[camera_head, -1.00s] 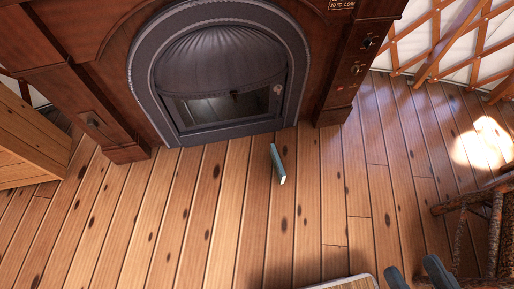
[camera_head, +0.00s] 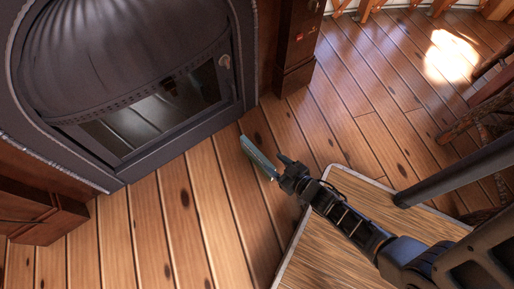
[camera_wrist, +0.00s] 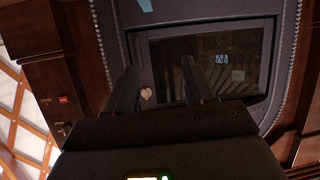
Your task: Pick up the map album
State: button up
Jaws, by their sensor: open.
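The map album, a thin teal book (camera_head: 258,156), stands on edge on the plank floor in front of the stove in the head view. My gripper (camera_head: 284,168) is open and empty, close to the album's near right end. I cannot tell from this angle whether they touch or how far above the floor the gripper is. In the wrist view, the two dark fingers of my gripper (camera_wrist: 159,72) are spread apart with nothing between them. A small pale blue patch at that view's top edge may be the album.
The dark arched stove (camera_head: 120,75) with its glass door stands just behind and left of the album. A wooden surround post (camera_head: 296,50) rises at the stove's right. Rustic branch furniture (camera_head: 488,115) stands at the far right. Floor left of the album is clear.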

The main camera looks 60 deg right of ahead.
jog(key=b, duration=0.3)
send_near(259, 153)
jog(key=shift+w+d+f+m, duration=0.1)
jog(key=shift+w+f+m, duration=0.1)
jog(key=shift+w, duration=0.2)
jog(key=shift+w+d+f+m, duration=0.1)
jog(key=shift+w+m, duration=0.1)
jog(key=shift+w, duration=0.2)
jog(key=b+x, duration=0.3)
jog(key=x, duration=0.3)
jog(key=shift+w+f+b, duration=0.2)
jog(key=shift+f+b, duration=0.1)
jog(key=shift+w+d, duration=0.2)
jog(key=shift+w, duration=0.2)
grip_shut()
